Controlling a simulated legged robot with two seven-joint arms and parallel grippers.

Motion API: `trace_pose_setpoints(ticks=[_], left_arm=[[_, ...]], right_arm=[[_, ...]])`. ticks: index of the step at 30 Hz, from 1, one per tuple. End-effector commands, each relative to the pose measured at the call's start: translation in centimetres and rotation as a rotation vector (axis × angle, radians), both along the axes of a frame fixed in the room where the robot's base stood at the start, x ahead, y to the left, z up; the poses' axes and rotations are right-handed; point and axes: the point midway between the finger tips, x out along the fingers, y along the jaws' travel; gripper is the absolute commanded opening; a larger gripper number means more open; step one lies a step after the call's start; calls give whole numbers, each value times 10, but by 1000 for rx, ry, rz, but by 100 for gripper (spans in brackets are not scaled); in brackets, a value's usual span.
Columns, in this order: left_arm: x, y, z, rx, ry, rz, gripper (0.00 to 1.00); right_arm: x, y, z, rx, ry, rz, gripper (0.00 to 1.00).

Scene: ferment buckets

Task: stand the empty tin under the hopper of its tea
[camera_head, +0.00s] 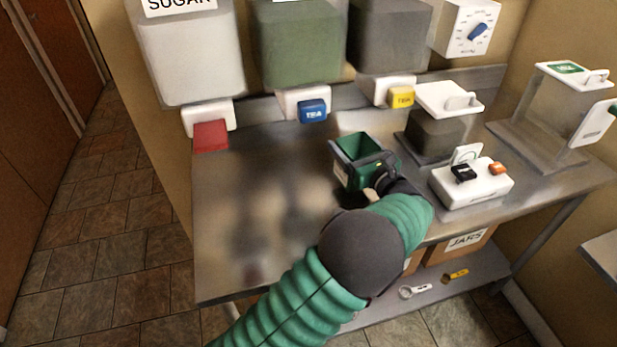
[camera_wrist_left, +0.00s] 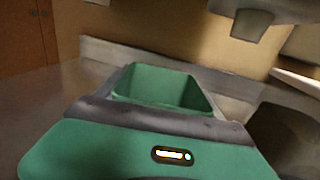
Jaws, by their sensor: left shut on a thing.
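My left gripper (camera_head: 378,172) is shut on the green, open-topped tin (camera_head: 345,170), at its near side. The tin is upright over the metal counter, with a dark shadow below it; I cannot tell if it touches. Its inside looks empty in the left wrist view (camera_wrist_left: 160,84). The tin stands in front of both spouts. My right gripper is not in view.
A white sugar hopper (camera_head: 192,58) with a red tab (camera_head: 211,136) is at the left. A dark container with white lid (camera_head: 437,133) and a white switch box (camera_head: 471,186) stand right of the tin. The counter's left part (camera_head: 240,215) is clear.

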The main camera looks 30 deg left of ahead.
Motion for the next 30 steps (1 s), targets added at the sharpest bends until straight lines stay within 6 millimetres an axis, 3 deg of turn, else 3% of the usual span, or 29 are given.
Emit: trace_pose_setpoints(ticks=[1,6,9,13,17,24,30], left_arm=[[-28,7,3,-4,2,42,11],[-122,19,10,-12,-5,161,11],[-162,21,17,-11,-7,198,11],[-187,19,22,-6,-8,219,11],[-174,28,19,-2,-9,225,11],[-109,75,11,-4,-8,227,11],[-71,102,8,-7,-7,224,11]], right_arm=[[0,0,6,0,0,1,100],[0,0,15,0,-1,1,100],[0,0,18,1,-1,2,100],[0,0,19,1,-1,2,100],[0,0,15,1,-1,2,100],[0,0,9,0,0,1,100],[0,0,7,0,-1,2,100]])
